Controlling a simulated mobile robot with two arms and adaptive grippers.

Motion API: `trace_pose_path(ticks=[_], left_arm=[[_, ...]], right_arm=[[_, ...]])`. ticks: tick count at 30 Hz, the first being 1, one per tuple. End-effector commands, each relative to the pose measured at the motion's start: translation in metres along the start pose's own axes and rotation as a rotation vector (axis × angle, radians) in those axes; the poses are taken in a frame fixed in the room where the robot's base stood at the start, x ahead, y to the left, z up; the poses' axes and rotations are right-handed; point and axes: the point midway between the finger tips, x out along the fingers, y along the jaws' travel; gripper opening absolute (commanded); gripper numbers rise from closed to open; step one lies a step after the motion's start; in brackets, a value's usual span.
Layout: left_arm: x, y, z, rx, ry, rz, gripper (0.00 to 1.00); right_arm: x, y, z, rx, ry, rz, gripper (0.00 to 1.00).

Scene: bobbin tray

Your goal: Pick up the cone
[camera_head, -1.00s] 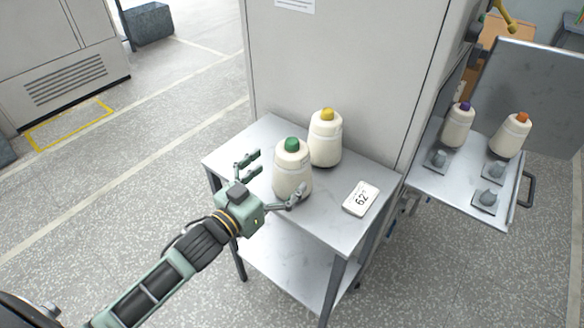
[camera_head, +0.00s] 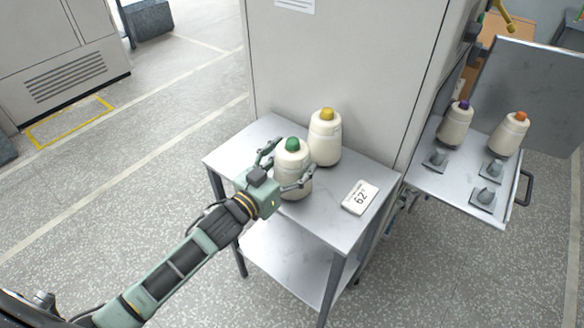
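A cream cone with a green top (camera_head: 292,160) stands upright on the front part of a small metal table (camera_head: 330,226). A second cream cone with a yellow top (camera_head: 325,138) stands just behind it to the right. My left gripper (camera_head: 296,157) reaches in from the left, with one finger on the far left side of the green-topped cone and the other across its front right. The fingers are around this cone, but I cannot tell whether they press on it. The gripper hides part of the cone's lower left. My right gripper is not in view.
A tall grey cabinet (camera_head: 335,60) stands right behind the table. A tray (camera_head: 465,183) at the right carries purple-topped (camera_head: 455,128) and orange-topped (camera_head: 508,136) cones and several grey holders.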

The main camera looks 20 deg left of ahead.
Motion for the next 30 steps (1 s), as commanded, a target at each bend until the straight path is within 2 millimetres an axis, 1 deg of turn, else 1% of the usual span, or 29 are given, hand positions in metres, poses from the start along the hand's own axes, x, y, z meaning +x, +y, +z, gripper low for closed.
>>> trace_pose_path(ticks=[1,12,19,23,26,29,30], left_arm=[[0.000,0.000,0.000,-0.001,0.000,0.001,0.64],[0.000,0.001,-0.002,-0.001,0.003,0.002,0.33],[0.000,0.001,-0.002,-0.001,0.004,0.002,0.33],[0.000,0.000,-0.008,0.000,0.005,0.002,0.33],[0.001,0.001,-0.020,0.001,0.007,0.003,0.33],[0.001,0.000,-0.036,0.003,0.008,0.003,0.33],[0.000,0.001,-0.046,0.004,0.009,0.004,0.33]], right_arm=[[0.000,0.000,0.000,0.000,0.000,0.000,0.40],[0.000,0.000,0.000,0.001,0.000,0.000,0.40],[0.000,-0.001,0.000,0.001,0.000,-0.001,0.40],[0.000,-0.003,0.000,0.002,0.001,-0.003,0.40],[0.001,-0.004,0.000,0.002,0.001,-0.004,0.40],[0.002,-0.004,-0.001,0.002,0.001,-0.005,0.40],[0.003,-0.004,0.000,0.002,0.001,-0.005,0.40]])
